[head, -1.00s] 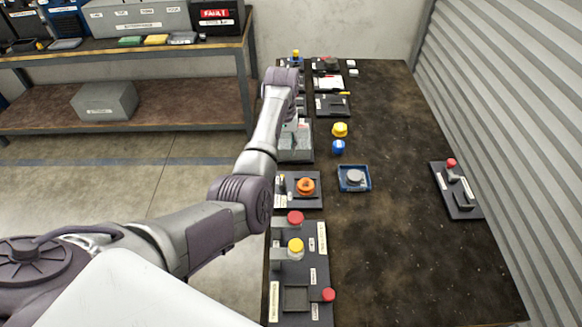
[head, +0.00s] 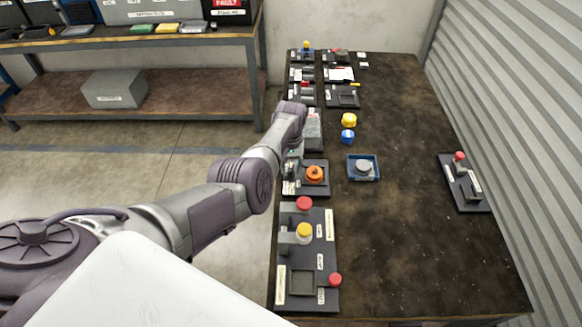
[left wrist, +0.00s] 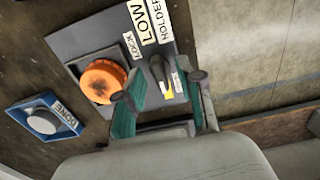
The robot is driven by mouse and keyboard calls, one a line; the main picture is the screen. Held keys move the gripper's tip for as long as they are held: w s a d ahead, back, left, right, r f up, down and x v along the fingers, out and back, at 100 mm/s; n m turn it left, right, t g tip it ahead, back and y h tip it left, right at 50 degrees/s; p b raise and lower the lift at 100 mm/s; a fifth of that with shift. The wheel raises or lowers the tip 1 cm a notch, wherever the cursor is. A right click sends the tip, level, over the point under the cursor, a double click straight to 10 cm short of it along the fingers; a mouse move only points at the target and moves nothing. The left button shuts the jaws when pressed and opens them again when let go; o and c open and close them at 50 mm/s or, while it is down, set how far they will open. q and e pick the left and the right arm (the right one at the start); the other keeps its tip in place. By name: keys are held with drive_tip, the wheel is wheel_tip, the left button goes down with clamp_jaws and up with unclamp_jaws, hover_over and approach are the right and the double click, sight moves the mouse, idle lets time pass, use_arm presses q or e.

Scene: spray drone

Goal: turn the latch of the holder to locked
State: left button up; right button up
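The holder is a dark plate (left wrist: 85,48) with an orange round part (left wrist: 102,82) on it and labels reading "LOW", "HOLDER" and "LOCK". In the head view the holder (head: 322,190) is on the left edge of the table, its orange part facing up. The latch (left wrist: 157,70) is a small dark lever with a yellow tip, beside the orange part in the left wrist view. My left gripper (left wrist: 167,98) is open, with its teal fingers apart and the latch showing between them. In the head view my arm mostly hides the left gripper (head: 295,155) and the latch. My right gripper is out of view.
A blue tray (head: 375,178) with a grey round part stands right of the holder. A panel (head: 325,265) with red and yellow knobs lies nearer. Yellow (head: 349,120) and blue (head: 348,137) pieces stand farther back. The table's middle right is clear.

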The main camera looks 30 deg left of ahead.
use_arm(q)
clamp_jaws()
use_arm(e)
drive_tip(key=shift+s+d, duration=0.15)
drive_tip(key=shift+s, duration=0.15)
